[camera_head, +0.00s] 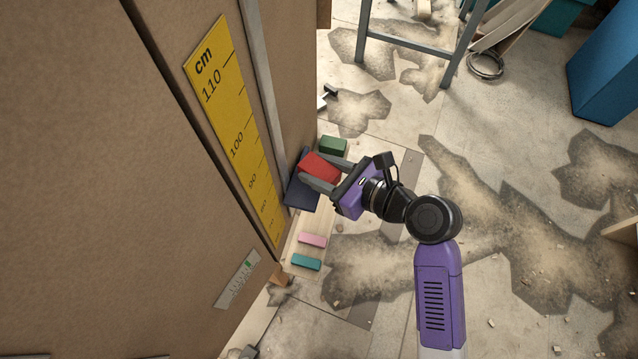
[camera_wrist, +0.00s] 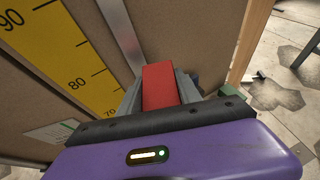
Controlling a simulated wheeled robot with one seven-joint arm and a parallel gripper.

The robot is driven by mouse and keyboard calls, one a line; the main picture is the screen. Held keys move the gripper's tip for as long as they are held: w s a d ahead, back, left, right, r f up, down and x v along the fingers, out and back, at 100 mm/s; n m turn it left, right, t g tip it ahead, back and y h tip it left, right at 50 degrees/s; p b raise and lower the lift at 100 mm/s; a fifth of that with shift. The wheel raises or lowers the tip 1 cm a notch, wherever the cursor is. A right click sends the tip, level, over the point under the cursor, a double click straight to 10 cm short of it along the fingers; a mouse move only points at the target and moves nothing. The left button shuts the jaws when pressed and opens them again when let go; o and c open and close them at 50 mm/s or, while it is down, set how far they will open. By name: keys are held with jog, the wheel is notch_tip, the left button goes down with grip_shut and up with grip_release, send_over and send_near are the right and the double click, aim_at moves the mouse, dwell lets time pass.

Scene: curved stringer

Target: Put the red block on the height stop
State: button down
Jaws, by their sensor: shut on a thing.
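The red block (camera_head: 320,167) is held between the two grey fingers of my purple gripper (camera_head: 314,170). In the wrist view the red block (camera_wrist: 160,88) stands out between the fingers, in front of the board and its metal rail. A dark blue plate (camera_head: 299,197), which looks like the height stop, sits by the rail at the board's edge. The block and fingers overlap the plate in the head view and hide part of it. I cannot tell whether the block touches it. In the wrist view the plate is mostly hidden.
A brown board (camera_head: 110,180) with a yellow centimetre scale (camera_head: 237,125) and a metal rail (camera_head: 262,80) stands at left. A light wooden shelf (camera_head: 308,228) holds a green block (camera_head: 333,146), a pink block (camera_head: 313,240) and a teal block (camera_head: 306,262). Open floor lies at right.

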jog(key=shift+f+b, duration=0.65)
jog(key=shift+f, duration=2.15)
jog(key=shift+f, duration=0.15)
jog(key=c, duration=0.8)
grip_release()
jog(key=shift+c, duration=0.2)
jog(key=p+v, duration=0.1)
jog(key=v, duration=1.1)
jog(key=shift+r+p, duration=0.25)
jog(key=shift+p, duration=0.1)
